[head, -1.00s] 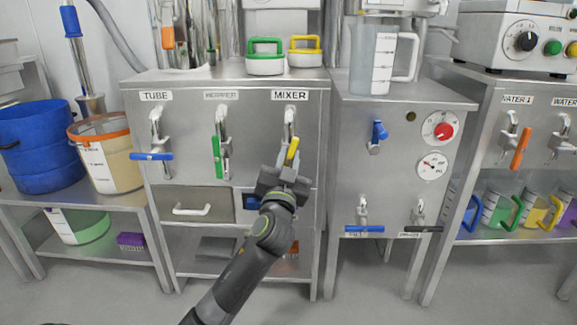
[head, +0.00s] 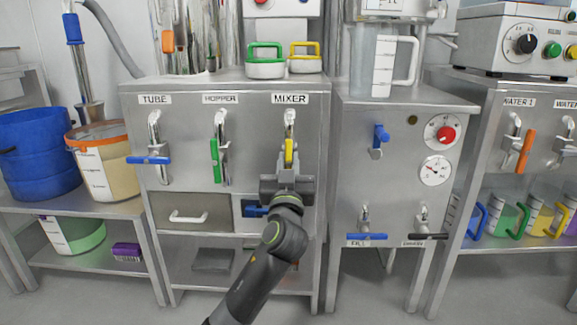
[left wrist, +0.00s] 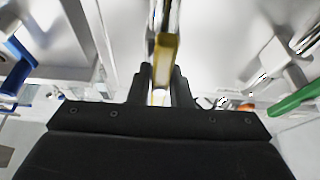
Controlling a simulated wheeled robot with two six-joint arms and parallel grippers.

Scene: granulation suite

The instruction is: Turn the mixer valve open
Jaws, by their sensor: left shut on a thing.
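The mixer valve is on the steel cabinet under the "MIXER" label (head: 288,99). Its yellow handle (head: 289,151) points straight down, in line with its metal pipe (head: 290,122). My left gripper (head: 288,172) is at the lower end of this handle, reaching up from below. In the left wrist view the yellow handle (left wrist: 165,48) lies between the two dark fingers (left wrist: 160,80), which are shut on it. The gripper hides the handle's lower tip in the head view. My right gripper is not in view.
To the left are the hopper valve with a green upright handle (head: 215,160) and the tube valve with a blue level handle (head: 149,160). A second steel cabinet (head: 398,185) stands right.

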